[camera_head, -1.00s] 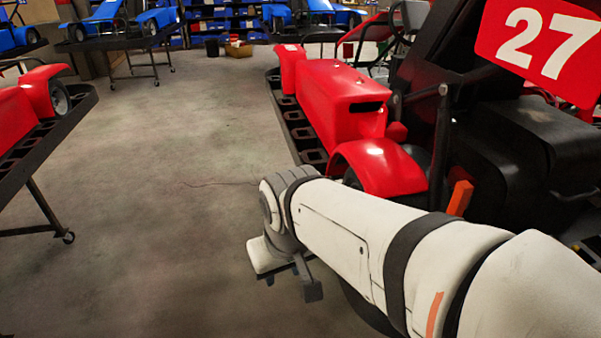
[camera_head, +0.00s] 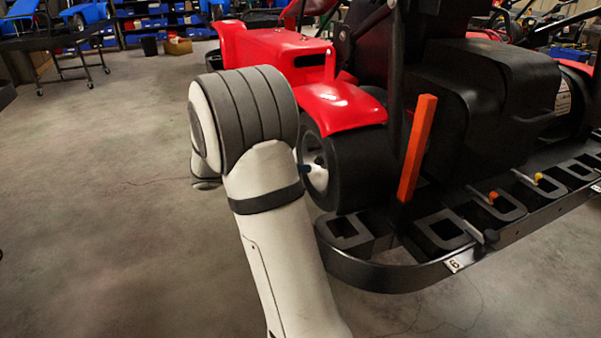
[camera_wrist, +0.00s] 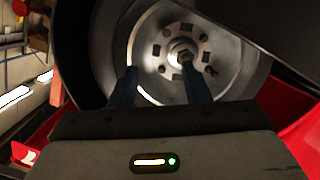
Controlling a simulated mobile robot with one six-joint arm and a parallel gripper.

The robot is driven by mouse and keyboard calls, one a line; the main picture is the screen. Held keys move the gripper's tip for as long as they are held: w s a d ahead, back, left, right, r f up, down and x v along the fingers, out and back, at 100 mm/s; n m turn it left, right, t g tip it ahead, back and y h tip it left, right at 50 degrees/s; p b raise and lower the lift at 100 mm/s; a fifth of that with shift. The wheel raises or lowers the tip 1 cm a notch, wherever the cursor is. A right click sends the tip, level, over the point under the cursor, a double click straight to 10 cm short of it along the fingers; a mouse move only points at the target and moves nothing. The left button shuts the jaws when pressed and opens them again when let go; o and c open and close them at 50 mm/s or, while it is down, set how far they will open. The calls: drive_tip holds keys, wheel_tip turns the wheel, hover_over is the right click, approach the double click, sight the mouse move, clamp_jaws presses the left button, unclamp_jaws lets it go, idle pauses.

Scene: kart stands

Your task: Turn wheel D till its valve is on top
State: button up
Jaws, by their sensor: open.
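A kart wheel with a black tyre (camera_head: 362,165) and a pale rim stands under a red fender at the kart's near corner. Its letter cannot be read. In the wrist view the metal rim (camera_wrist: 220,75) fills the middle, with a hub nut and several holes around it. I cannot make out the valve for certain. My gripper (camera_wrist: 158,85) is open, its two dark fingers pointing at the wheel face, one on each side below the hub. Whether they touch the rim cannot be told. In the head view my arm hides most of the gripper beside the wheel.
The red kart's fender (camera_head: 335,107) overhangs the wheel. An orange upright post (camera_head: 416,148) and the black stand rim (camera_head: 400,277) lie to the right. Open concrete floor (camera_head: 100,200) is on the left.

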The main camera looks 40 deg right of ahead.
sight(317, 160)
drive_tip(key=d, duration=0.3)
drive_tip(key=w+d+f+m+h, duration=0.1)
drive_tip(key=d, duration=0.2)
drive_tip(key=d+f+m+h, duration=0.1)
drive_tip(key=d, duration=0.2)
drive_tip(key=shift+w+b, duration=0.3)
drive_tip(key=shift+w, duration=0.1)
